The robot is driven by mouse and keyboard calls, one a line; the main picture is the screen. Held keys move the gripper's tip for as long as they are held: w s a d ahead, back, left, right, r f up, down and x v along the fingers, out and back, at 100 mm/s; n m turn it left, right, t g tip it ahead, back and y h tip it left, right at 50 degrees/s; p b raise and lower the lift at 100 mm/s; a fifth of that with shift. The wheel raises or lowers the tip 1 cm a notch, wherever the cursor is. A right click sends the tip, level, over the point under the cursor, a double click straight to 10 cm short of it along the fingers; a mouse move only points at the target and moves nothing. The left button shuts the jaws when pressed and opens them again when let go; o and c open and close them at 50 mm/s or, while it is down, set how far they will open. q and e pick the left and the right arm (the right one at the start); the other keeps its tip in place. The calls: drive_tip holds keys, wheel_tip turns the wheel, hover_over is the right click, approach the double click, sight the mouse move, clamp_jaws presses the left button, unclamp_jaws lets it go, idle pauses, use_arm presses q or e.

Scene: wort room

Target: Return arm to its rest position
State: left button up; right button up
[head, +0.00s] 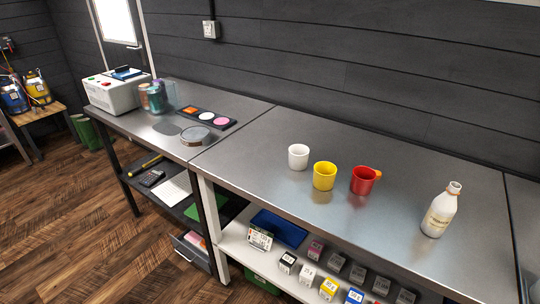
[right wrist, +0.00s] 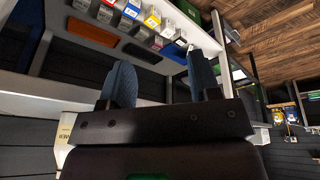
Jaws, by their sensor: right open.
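My right gripper (right wrist: 160,62) shows in the right wrist view, with its two dark blue-grey fingers spread apart and nothing between them. That view is turned over, with the wooden floor at the top right. Behind the fingers is the white lower shelf (right wrist: 60,92) with several small boxes on it. Neither of my arms nor grippers shows in the head view. My left gripper is in neither view.
On the steel table (head: 390,230) stand a white cup (head: 298,156), a yellow cup (head: 324,176), a red cup (head: 364,180) and a white bottle (head: 439,211), all apart. The table's front middle is clear. Several small boxes line the shelf below (head: 238,250).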

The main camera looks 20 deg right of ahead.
drive_tip(key=w+f+t, duration=0.7)
drive_tip(key=f+t, duration=0.1)
drive_tip(key=f, duration=0.2)
drive_tip(key=shift+w+f+n+y, duration=0.2)
drive_tip(key=shift+w+n+y, duration=0.1)
drive_tip(key=shift+n, duration=0.1)
idle(1.1)
